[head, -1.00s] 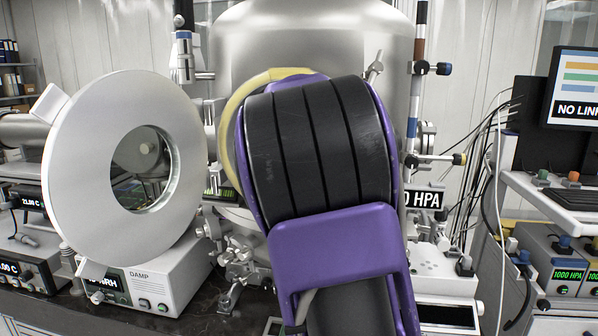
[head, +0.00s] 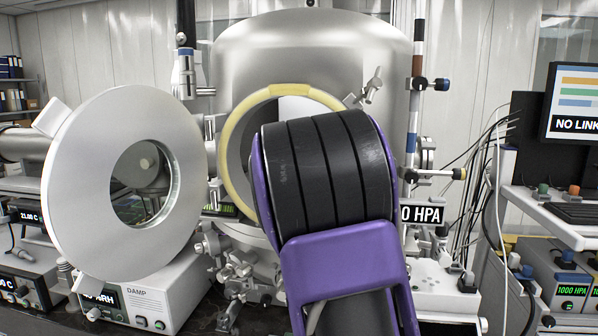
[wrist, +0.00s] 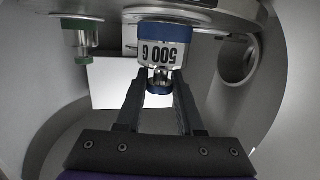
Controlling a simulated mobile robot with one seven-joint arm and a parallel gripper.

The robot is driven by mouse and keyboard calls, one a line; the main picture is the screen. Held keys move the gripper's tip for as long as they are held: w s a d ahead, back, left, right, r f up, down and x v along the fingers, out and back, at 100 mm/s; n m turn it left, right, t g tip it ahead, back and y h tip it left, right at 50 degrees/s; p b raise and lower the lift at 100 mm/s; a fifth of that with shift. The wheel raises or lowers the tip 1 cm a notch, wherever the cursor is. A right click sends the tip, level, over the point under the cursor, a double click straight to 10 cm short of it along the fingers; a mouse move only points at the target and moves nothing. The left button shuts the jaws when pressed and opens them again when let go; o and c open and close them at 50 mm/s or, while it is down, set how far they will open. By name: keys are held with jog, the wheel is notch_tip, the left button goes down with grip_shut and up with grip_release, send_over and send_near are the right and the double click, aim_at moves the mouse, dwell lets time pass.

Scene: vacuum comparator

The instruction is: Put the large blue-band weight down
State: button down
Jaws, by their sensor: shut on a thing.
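In the wrist view, the large blue-band weight (wrist: 153,54) is a silver cylinder marked 500 G, with a blue band and a dark blue knob. The picture and its lettering are upside down. My gripper (wrist: 159,80) is shut on the knob, one finger on each side. The weight's base end meets or nearly meets a round metal plate (wrist: 205,20); I cannot tell whether it touches. In the head view, my arm reaches into the chamber's round port, hiding the gripper and weight.
A white panel (wrist: 108,80) is behind. The chamber (head: 300,60) has a yellow-rimmed port (head: 236,135) close around my arm. Its round door (head: 85,165) stands open at left.

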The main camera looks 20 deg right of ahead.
jog(key=c, duration=0.5)
grip_release()
jog(key=shift+f, duration=0.1)
jog(key=shift+r, duration=0.2)
jog(key=v, duration=1.2)
jog(key=shift+f+p, duration=0.1)
jog(key=shift+p, duration=0.3)
jog(key=shift+f, duration=0.1)
